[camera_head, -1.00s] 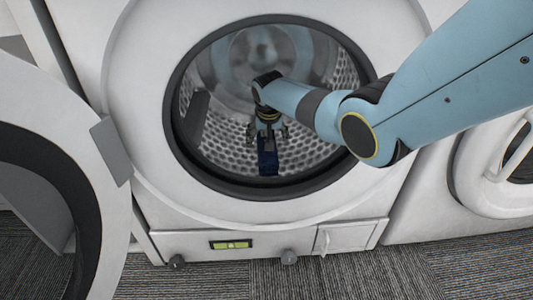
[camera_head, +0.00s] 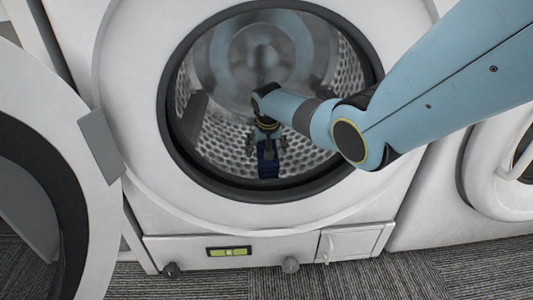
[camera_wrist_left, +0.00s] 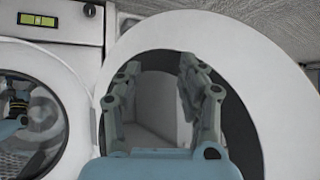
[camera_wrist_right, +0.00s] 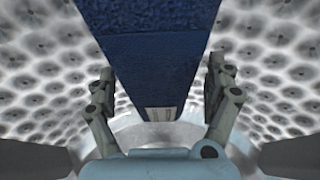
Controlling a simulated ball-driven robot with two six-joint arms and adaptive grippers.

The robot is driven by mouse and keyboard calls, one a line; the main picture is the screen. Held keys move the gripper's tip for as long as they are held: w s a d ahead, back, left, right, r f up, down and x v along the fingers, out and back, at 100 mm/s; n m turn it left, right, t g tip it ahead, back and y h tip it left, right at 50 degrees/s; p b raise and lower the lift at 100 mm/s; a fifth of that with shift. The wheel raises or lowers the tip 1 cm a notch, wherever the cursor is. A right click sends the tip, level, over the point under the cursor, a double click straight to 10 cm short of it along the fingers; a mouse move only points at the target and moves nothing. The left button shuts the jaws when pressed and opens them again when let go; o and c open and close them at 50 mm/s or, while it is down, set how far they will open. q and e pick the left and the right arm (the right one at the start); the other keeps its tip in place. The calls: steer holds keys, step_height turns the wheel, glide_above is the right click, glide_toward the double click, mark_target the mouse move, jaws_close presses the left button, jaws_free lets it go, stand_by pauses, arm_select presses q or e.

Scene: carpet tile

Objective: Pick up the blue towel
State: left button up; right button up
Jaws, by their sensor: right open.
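The dark blue towel (camera_head: 268,166) lies inside the washer drum, near the front lower rim. My right gripper (camera_head: 267,143) reaches in through the round door opening and is just above the towel, pointing down. In the right wrist view the towel (camera_wrist_right: 150,62) runs as a broad blue strip between the two open fingers, with a small pale patch at its near end. Clear gaps show between towel and fingers, so it is not gripped. My left gripper (camera_wrist_left: 160,75) is open and empty in front of the open washer door; it is outside the head view.
The washer's dark door rim (camera_head: 170,110) surrounds the opening closely around my right forearm. The open door (camera_head: 108,215) stands at left. A second machine (camera_head: 500,165) stands at right. Carpet tile (camera_head: 430,275) lies in front. The perforated drum wall (camera_wrist_right: 265,90) surrounds the right gripper.

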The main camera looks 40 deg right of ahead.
steer(key=c, duration=1.4)
